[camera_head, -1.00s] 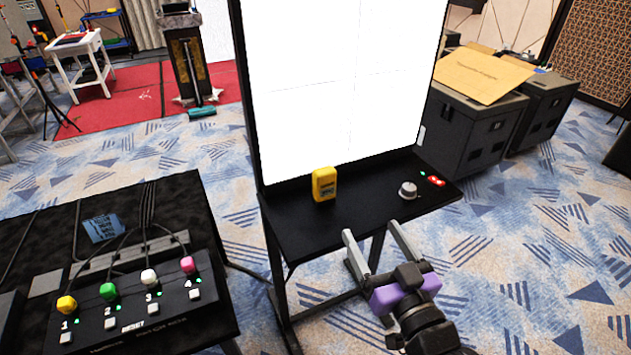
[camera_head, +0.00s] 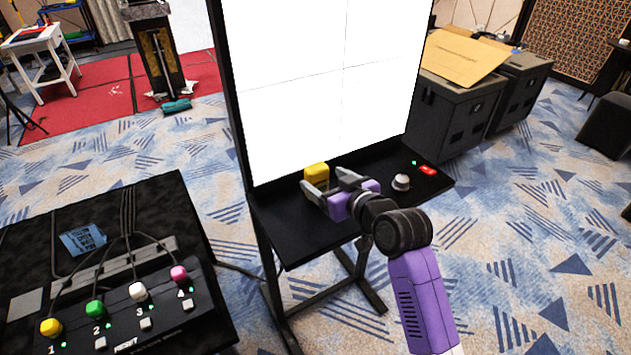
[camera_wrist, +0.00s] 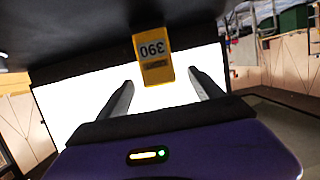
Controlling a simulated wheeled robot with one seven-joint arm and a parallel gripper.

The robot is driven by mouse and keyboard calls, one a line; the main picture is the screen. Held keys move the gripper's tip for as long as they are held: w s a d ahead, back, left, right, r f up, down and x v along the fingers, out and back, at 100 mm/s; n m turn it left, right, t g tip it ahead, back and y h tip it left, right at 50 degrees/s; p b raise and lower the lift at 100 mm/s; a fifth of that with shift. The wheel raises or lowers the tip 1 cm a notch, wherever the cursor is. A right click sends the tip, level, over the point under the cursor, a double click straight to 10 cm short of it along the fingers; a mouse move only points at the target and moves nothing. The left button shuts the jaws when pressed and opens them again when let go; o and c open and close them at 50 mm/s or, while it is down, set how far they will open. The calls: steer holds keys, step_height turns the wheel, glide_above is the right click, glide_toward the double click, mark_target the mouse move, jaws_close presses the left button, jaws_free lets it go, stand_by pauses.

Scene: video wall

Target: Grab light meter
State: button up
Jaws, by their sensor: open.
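The light meter (camera_head: 317,173) is a small yellow block standing on the black shelf (camera_head: 287,238) below the white screen. My gripper (camera_head: 325,187) is open in front of it, and its fingers partly cover the meter's lower part in the head view. In the wrist view the light meter (camera_wrist: 153,58) appears upside down with "390" on its face. It lies between the lines of the two open fingers (camera_wrist: 165,82), a little beyond their tips. I see no contact with the fingers.
A grey knob (camera_head: 401,182) and a red item (camera_head: 428,170) are on the shelf to the right. The bright screen (camera_head: 320,80) rises behind the meter. A black table (camera_head: 110,202) with colored buttons stands at left. Dark cases (camera_head: 460,110) stand at right.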

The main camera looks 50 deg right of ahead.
mark_target(320, 177)
steer(key=shift+f+p+x, duration=0.15)
steer(key=shift+p+x, duration=0.25)
steer(key=shift+x, duration=0.95)
steer(key=shift+f+p+x, duration=0.1)
steer(key=shift+p+x, duration=0.25)
steer(key=shift+x, duration=1)
steer(key=shift+s+d, duration=0.1)
steer(key=shift+s, duration=0.05)
steer(key=shift+c, duration=0.3)
steer(key=c, duration=1.4)
jaws_close()
steer(key=shift+r, duration=0.15)
